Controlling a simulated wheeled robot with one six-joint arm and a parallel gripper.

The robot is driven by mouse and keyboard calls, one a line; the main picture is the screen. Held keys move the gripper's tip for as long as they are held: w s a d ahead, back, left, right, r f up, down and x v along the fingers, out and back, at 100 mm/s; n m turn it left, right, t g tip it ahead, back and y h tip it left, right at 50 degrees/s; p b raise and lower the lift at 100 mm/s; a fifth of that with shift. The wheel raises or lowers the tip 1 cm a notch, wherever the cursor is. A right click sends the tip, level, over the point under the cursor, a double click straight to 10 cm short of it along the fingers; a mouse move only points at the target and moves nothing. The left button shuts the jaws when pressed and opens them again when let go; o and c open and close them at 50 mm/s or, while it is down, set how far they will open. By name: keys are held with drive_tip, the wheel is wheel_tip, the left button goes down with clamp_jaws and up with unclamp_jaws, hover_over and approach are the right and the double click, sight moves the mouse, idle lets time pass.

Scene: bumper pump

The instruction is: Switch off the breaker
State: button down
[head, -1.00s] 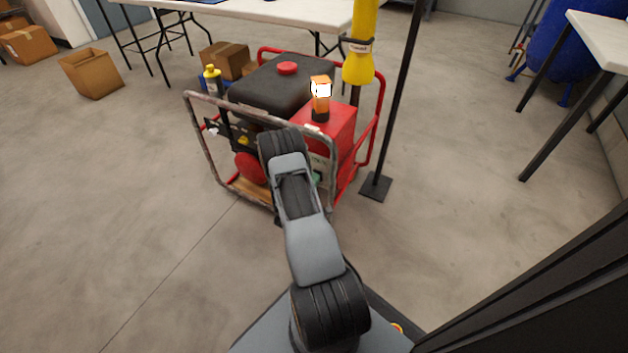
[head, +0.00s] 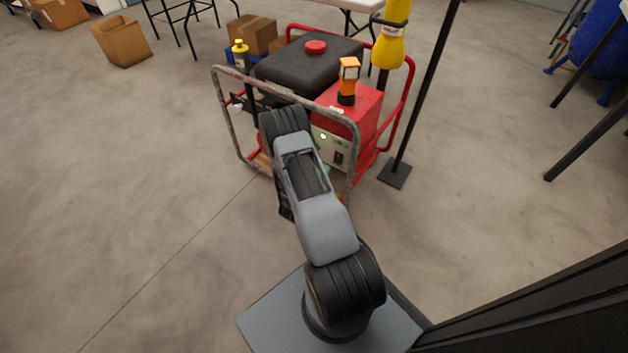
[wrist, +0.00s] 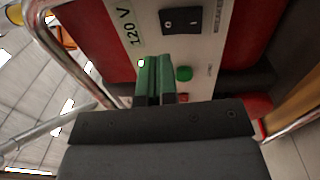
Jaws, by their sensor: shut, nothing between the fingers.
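The breaker looks to be the black rocker switch (wrist: 181,20) on the generator's pale front panel, at the top of the wrist view. It also shows in the head view (head: 338,158), right of my arm. I cannot tell which way the rocker is set. My gripper (wrist: 155,62), with green fingers, is shut and empty in the wrist view. Its tips point at the panel, below and left of the switch in that picture; I cannot tell whether they touch it. A small lit green lamp (wrist: 141,63) sits left of the tips. A green button (wrist: 184,73) sits to their right.
A tubular frame (head: 285,93) surrounds the generator (head: 312,70); its bar also crosses the wrist view's left side (wrist: 65,50). A black post (head: 425,90) stands right.

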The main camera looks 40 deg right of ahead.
drive_tip(key=p+v, duration=0.1)
drive_tip(key=v, duration=0.6)
drive_tip(key=shift+r, duration=0.65)
